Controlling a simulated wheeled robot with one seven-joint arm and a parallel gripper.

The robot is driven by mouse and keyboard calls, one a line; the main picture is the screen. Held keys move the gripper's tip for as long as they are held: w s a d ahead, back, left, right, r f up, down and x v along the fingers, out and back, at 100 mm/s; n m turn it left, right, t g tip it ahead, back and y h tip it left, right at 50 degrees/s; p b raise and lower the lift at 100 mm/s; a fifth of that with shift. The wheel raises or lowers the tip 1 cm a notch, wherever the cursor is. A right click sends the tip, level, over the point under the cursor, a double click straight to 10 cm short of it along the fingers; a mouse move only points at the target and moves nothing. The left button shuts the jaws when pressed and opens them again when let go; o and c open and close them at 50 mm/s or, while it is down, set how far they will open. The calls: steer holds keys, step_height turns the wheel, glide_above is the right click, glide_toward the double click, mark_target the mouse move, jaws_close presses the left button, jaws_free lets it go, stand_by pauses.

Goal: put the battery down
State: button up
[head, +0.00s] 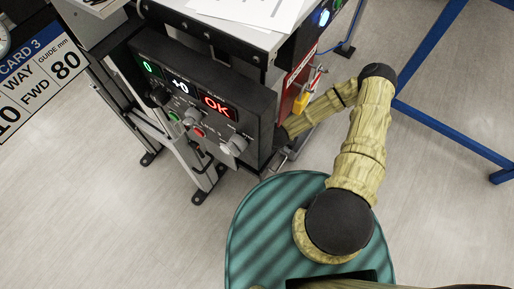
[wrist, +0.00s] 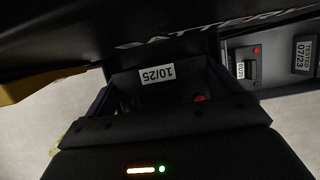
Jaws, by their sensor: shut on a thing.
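A dark battery (wrist: 150,90) with a white label reading 10/25, upside down, and a red spot shows in the wrist view. My gripper (wrist: 156,75) is shut on it, one finger at each side. The battery's far end lies close under a dark edge with BATTERY lettering (wrist: 205,35); I cannot tell whether it touches anything below. In the head view my arm reaches behind the control box, which hides the gripper and the battery.
Other dark units (wrist: 246,66) with labels and red spots stand to the right in the wrist view; one label reads TESTED 07/23. The control box (head: 188,100) shows OK. A yellow padlock (head: 301,103) hangs beside my forearm. A blue frame (head: 440,122) stands right.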

steer(key=o, duration=1.8)
steer(key=shift+c, duration=0.2)
steer(key=shift+p+v, duration=1.9)
steer(key=shift+v, duration=1.95)
steer(key=shift+d, duration=0.1)
